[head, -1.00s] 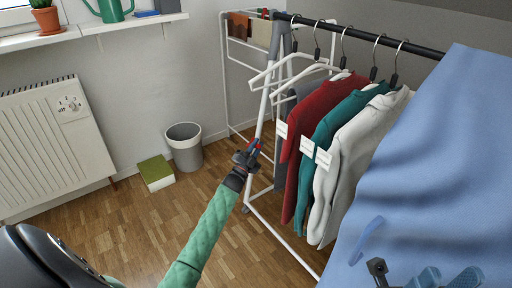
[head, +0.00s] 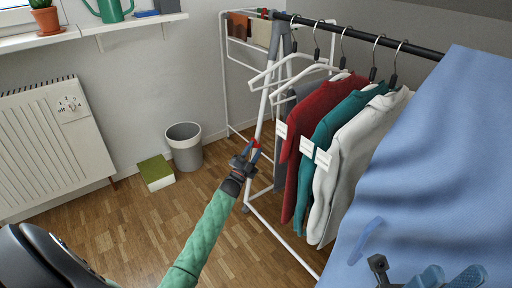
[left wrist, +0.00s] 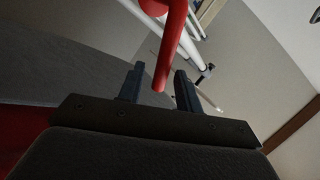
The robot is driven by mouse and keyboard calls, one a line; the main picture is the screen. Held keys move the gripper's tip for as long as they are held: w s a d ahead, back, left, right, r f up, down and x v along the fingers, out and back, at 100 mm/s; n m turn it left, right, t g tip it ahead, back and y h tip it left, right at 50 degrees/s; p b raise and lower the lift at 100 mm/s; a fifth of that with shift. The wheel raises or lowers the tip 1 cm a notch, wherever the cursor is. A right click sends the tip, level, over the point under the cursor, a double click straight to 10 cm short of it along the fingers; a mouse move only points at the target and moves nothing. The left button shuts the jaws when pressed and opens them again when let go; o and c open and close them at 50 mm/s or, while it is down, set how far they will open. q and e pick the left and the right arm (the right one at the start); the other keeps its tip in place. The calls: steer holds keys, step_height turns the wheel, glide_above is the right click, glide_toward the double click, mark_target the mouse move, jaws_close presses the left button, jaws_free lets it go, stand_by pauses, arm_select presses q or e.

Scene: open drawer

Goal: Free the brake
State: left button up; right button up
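The brake shows as a red lever (left wrist: 173,45) in the left wrist view, on a white tube of the rack. In the head view it is a small red spot (head: 256,143) on the rack's slanted white leg (head: 263,108). My left gripper (head: 250,153), on the green-sleeved arm, is right at it. In the left wrist view its two fingers (left wrist: 160,88) are apart, with the lever's free end between them and visible gaps on both sides. My right gripper (head: 447,274) is at the bottom right of the head view, in front of blue cloth, its fingers apart and empty.
Clothes, red (head: 327,98), teal (head: 330,132) and white (head: 345,165), hang from the black rail right of my left gripper. Blue cloth (head: 425,150) fills the right side. Floor between is clear.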

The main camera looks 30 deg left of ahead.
arm_select(q)
steer(key=shift+p+v, duration=0.45)
steer(key=shift+v, duration=2.4)
